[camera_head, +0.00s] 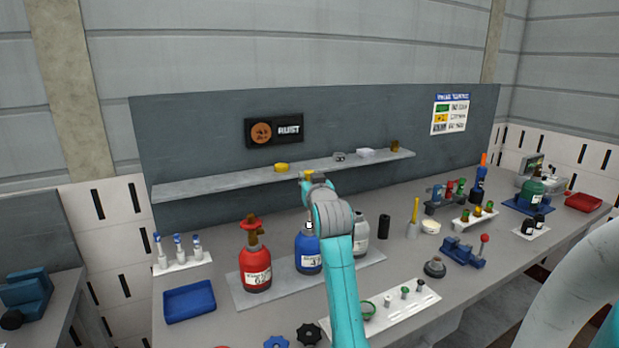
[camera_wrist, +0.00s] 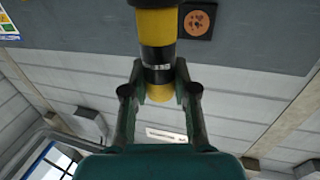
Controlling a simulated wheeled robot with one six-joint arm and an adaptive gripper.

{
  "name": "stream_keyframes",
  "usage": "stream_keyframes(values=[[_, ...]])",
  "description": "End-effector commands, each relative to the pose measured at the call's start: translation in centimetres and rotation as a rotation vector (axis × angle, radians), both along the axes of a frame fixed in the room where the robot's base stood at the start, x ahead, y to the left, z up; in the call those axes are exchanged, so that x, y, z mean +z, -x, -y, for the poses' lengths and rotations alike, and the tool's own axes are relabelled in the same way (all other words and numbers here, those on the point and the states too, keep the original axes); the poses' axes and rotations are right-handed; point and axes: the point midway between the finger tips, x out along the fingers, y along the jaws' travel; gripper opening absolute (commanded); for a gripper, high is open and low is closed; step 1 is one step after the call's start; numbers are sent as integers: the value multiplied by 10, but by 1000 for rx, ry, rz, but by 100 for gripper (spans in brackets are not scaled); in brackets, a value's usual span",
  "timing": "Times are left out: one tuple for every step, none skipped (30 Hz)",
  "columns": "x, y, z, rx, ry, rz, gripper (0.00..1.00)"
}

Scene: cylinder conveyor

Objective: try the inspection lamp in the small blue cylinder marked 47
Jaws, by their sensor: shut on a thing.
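My gripper (camera_wrist: 159,72) is shut on a yellow-and-black banded cylinder, the likely inspection lamp (camera_wrist: 157,24), which runs out of the top of the wrist view. Small markings on its dark band are not legible. In the head view my arm hides most of the gripper. A blue cylinder (camera_head: 306,258) with a white label stands on a grey mat behind my arm, partly hidden. Its number is too small to read. A red cylinder (camera_head: 256,270) stands to its left and a grey one (camera_head: 359,234) to its right.
A narrow shelf (camera_head: 220,184) on the back panel holds a yellow round piece (camera_head: 281,168) and small items. A blue tray (camera_head: 190,301) and white vial rack (camera_head: 182,264) are at left. Fittings, a blue vise (camera_head: 462,252) and bottles crowd the right.

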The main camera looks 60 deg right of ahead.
Motion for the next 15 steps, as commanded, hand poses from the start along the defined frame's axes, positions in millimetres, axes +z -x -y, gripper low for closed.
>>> stream_keyframes(values=[[-1, 0, 0, 0, 0, 0, 0], [-2, 0, 0, 0, 0, 0, 0], [-3, 0, 0, 0, 0, 0, 0], [-3, 0, 0, 0, 0, 0, 0], [-4, 0, 0, 0, 0, 0, 0], [-5, 0, 0, 0, 0, 0, 0], [-5, 0, 0, 0, 0, 0, 0], [-6, 0, 0, 0, 0, 0, 0], [-7, 0, 0, 0, 0, 0, 0], [-7, 0, 0, 0, 0, 0, 0], [-8, 0, 0, 0, 0, 0, 0], [-9, 0, 0, 0, 1, 1, 0], [-9, 0, 0, 0, 1, 1, 0], [-10, 0, 0, 0, 1, 1, 0], [-11, 0, 0, 0, 1, 1, 0]])
